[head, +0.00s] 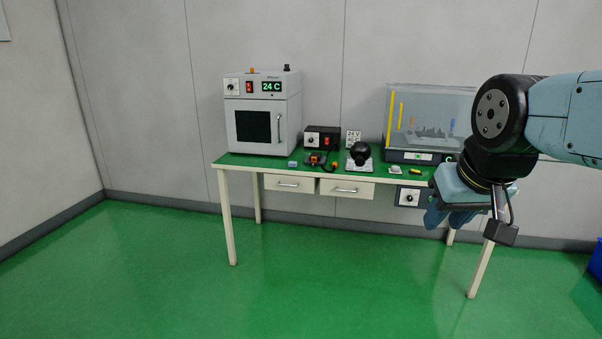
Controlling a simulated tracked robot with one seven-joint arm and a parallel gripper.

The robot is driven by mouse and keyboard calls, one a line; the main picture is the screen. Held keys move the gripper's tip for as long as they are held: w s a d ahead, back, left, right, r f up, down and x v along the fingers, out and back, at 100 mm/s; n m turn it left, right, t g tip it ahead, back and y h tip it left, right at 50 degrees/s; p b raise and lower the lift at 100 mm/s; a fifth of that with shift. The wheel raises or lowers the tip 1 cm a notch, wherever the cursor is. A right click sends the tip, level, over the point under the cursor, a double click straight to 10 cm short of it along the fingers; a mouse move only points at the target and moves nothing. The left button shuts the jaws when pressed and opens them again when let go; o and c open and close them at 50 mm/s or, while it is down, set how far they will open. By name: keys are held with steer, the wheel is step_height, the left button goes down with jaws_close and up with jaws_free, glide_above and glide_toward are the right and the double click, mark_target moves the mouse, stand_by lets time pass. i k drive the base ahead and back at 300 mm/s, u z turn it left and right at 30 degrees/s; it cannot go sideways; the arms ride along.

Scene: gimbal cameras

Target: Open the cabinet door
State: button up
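A grey-white box-shaped cabinet (232,106) stands on the left end of the green-topped table. Its front door (243,140) has a dark square window and a vertical handle (279,128) on the right side. The door looks shut. My gripper (438,220) hangs at the right of the view, in front of the table's right end and pointing down. It is far to the right of the cabinet and apart from it. Its fingers are small and partly overlapped by my wrist, so their opening is unclear.
The green-topped table (230,159) has two drawers (347,188) under it. A black power box (321,138), a dark round device (360,153) and a clear-sided case (392,120) stand on it. The green floor (300,270) in front is clear. A blue object (597,262) is at the right edge.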

mark_target(253, 125)
steer(key=z, duration=0.1)
steer(key=i, duration=2.25)
steer(key=u, duration=0.65)
steer(key=i, duration=0.85)
steer(key=u, duration=0.25)
